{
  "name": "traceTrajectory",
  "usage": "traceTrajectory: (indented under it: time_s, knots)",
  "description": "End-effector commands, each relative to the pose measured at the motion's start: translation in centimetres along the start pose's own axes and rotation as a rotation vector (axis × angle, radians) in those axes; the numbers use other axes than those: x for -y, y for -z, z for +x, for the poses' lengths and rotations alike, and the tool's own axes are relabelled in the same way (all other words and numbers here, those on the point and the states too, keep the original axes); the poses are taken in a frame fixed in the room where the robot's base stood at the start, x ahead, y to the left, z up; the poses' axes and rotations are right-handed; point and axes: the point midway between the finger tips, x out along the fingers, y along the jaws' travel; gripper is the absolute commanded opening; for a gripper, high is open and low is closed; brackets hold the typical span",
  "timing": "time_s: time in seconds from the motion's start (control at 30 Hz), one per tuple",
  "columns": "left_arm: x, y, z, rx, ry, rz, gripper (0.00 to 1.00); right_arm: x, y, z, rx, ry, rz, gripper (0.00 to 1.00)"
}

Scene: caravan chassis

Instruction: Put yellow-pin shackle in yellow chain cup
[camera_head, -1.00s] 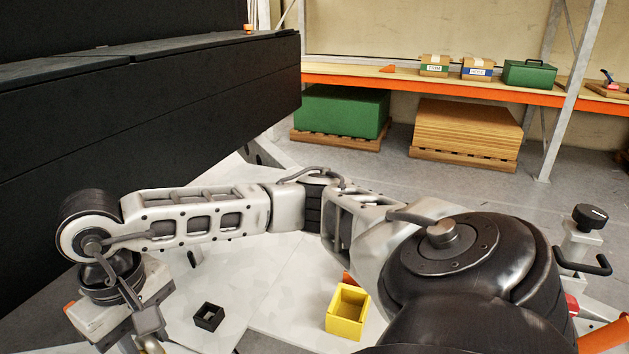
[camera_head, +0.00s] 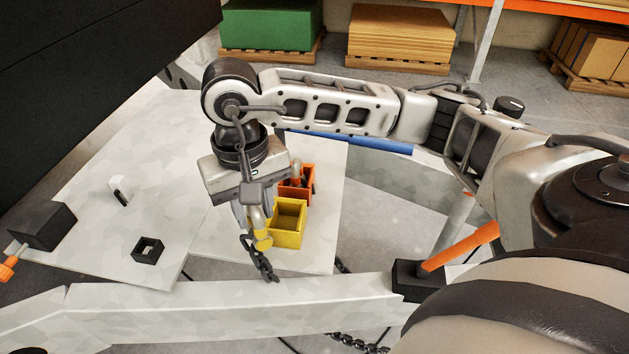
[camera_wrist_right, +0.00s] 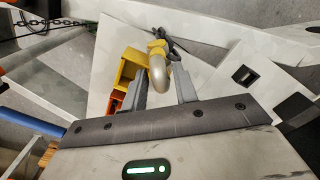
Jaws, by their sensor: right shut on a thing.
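The yellow chain cup (camera_head: 288,236) is an open square box on the pale plate; it also shows in the right wrist view (camera_wrist_right: 126,68). My right gripper (camera_head: 250,205) points down just left of it and is shut on the yellow-pin shackle (camera_wrist_right: 158,72), a pale bow with a yellow pin (camera_head: 263,241). The shackle hangs at the cup's left side, outside its opening in the picture; I cannot tell whether they touch. A dark chain (camera_head: 262,262) hangs by the pin. My left gripper is not in view.
An orange cup (camera_head: 306,180) with something in it stands right behind the yellow one. A small black square holder (camera_head: 147,250) and a dark block (camera_head: 42,226) are to the left. A pale beam (camera_head: 220,312) runs in front. The plate between holder and cups is clear.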

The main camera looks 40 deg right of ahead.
Motion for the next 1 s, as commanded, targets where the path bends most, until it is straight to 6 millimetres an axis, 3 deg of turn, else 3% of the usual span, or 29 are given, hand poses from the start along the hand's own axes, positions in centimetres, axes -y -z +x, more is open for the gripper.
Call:
traceTrajectory:
  time_s: [1.0]
  knots:
    - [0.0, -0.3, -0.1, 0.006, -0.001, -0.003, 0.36, 3.2, -3.4, -5.5, 0.011, -0.002, 2.841, 0.0]
